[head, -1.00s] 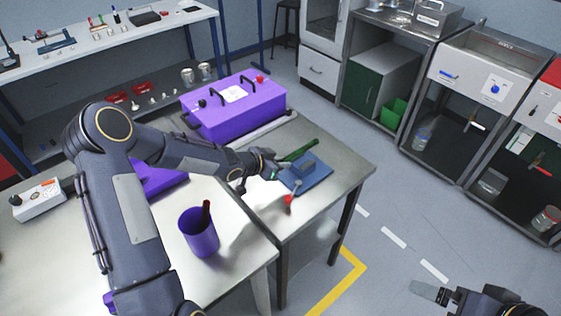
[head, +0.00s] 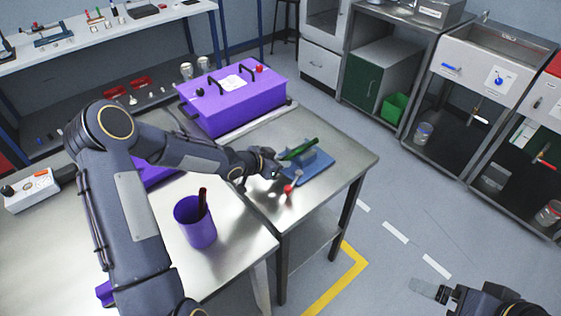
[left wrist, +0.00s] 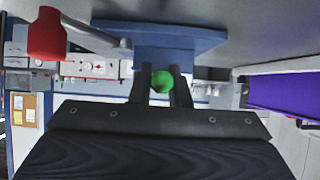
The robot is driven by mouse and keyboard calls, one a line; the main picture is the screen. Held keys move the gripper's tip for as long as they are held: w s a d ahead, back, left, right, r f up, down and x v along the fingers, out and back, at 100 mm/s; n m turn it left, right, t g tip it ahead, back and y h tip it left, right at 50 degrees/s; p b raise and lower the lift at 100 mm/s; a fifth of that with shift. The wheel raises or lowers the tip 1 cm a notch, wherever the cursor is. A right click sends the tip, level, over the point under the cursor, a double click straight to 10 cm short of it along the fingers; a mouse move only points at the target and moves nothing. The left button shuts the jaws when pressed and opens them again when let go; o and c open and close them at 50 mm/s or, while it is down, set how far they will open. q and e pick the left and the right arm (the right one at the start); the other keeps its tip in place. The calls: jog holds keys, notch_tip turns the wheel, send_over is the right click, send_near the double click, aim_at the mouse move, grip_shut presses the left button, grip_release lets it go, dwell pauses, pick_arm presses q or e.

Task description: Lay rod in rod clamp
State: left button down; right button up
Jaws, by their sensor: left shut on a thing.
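The green rod (head: 300,148) is held in my left gripper (head: 277,168), which is shut on it. In the left wrist view the rod's round end (left wrist: 162,80) shows between the two fingers (left wrist: 162,92). The rod clamp has a blue base (head: 317,171) and a red knob (head: 288,188) on a lever at its near side. The rod appears over the clamp's raised block; I cannot tell whether it touches. The clamp also shows in the left wrist view, with its blue base (left wrist: 175,35) and red knob (left wrist: 45,35). My right gripper (head: 428,290) is at the lower right, away from the table; its opening is unclear.
The clamp stands on a metal table (head: 340,155). A purple box (head: 235,103) with black handles stands behind it. A purple cup (head: 195,225) with a dark-handled tool stands at the near left. The table's right side is clear.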

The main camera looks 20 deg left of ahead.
pick_arm(q)
jog(key=shift+f, duration=0.25)
jog(key=c, duration=1.3)
grip_release()
jog(key=p+v, duration=0.1)
jog(key=v, duration=0.7)
jog(key=shift+w, duration=0.15)
